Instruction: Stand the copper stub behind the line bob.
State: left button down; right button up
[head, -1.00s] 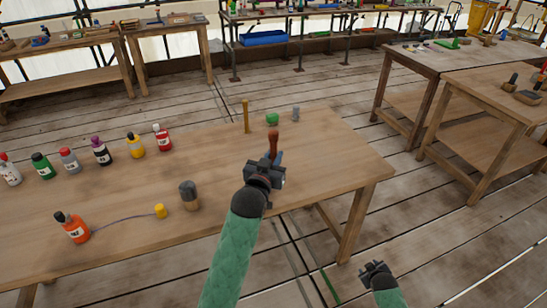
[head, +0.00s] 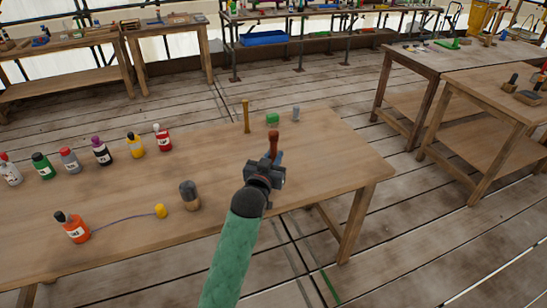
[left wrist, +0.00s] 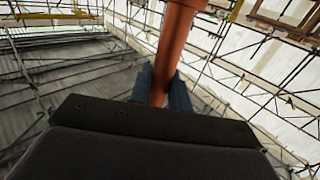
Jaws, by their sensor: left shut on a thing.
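The copper stub (head: 273,141) is a reddish-brown rod held upright in my left gripper (head: 276,159), above the right part of the near table. In the left wrist view the stub (left wrist: 175,45) rises between the two dark blue fingers of the left gripper (left wrist: 162,90), which is shut on it. Its lower end is hidden by the gripper. An orange bottle (head: 76,230) with a dark cap, at the table's front left, is joined by a thin cord to a small yellow piece (head: 160,211); I cannot tell for sure which is the line bob. My right gripper is out of view.
A dark-topped wooden cylinder (head: 189,195) stands left of my gripper. A thin ochre rod (head: 246,116), a green block (head: 272,118) and a grey cylinder (head: 295,115) stand at the back. Several bottles (head: 101,151) line the left. The table's (head: 335,165) right end is clear.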

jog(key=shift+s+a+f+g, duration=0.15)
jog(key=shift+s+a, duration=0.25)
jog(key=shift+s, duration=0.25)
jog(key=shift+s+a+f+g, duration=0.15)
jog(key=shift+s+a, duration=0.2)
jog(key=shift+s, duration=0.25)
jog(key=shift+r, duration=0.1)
